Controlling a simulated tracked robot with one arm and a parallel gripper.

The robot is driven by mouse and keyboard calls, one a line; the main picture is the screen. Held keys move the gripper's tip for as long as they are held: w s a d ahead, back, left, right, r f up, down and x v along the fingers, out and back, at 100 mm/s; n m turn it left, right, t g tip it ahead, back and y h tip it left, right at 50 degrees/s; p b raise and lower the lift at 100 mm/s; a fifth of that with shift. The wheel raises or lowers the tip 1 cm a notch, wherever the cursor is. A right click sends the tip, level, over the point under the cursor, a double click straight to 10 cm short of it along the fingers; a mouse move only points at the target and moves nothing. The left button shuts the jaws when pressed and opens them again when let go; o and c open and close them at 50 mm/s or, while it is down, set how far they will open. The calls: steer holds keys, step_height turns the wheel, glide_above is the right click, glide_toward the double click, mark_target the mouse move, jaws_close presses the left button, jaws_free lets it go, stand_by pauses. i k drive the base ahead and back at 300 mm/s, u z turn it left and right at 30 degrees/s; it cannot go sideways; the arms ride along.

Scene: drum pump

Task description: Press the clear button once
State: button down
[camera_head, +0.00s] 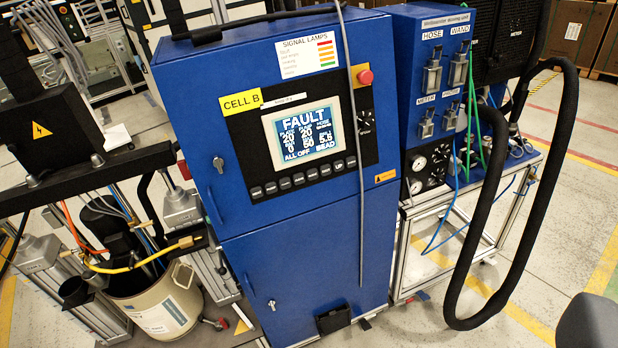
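A blue control cabinet (290,235) marked CELL B stands upright in the middle of the view. Its lit screen (309,133) reads FAULT at the top, with several numbers, ALL OFF and BEAD below. Under the screen runs a row of small dark buttons (298,179). Their labels are too small to read, so I cannot tell which is the clear button. A red mushroom button (365,77) sits to the upper right of the screen. My gripper's fingers do not show.
A grey cable (357,150) hangs down the cabinet front, right of the screen. A thick black hose (560,150) loops at the right beside a blue panel (440,25). A drum (165,305) stands at lower left. A dark rounded shape (588,322) fills the lower right corner.

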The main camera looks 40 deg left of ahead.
mark_target(299, 179)
steer(key=z, duration=0.05)
steer(key=i, duration=1)
steer(key=u, duration=0.1)
